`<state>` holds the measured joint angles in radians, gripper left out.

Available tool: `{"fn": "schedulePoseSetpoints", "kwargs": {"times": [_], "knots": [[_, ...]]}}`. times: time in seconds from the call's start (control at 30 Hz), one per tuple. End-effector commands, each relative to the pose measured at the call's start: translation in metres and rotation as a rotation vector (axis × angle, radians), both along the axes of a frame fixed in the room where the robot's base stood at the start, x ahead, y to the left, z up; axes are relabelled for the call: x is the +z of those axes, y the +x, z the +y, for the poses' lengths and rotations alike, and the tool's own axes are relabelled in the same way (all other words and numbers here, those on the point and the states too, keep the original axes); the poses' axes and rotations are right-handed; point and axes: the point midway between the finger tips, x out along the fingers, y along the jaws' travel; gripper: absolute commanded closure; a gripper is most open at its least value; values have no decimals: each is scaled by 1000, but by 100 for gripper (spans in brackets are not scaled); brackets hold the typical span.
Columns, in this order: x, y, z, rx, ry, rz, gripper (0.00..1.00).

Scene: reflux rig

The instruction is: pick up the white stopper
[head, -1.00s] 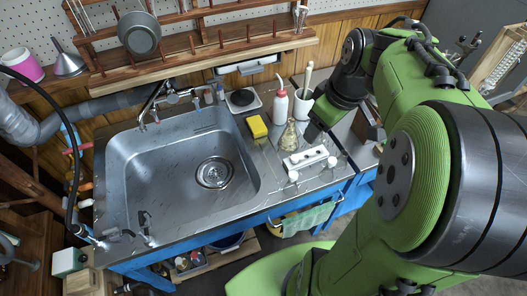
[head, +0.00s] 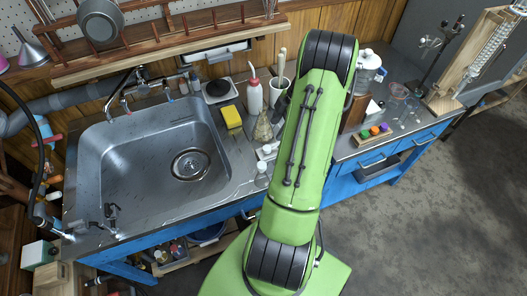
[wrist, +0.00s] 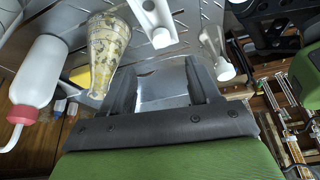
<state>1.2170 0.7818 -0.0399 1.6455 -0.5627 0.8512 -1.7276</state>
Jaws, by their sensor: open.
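In the head view, a small white piece, likely a stopper (head: 261,167), shows on the counter just left of my arm.
A glass flask (wrist: 108,50) and a white bottle with a red collar (wrist: 42,75) stand close left of the gripper. A yellow sponge (head: 231,117) lies by the sink (head: 140,190). A block with coloured pieces (head: 374,132) sits right of my arm.

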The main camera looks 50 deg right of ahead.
Motion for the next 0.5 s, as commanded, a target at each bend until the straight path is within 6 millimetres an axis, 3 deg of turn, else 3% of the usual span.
{"fn": "schedulePoseSetpoints", "kwargs": {"times": [0.1,0.27,0.5], "knots": [[-29,7,10,2,4,2,39],[-46,12,15,0,1,1,39],[-86,19,29,0,3,2,39]]}}
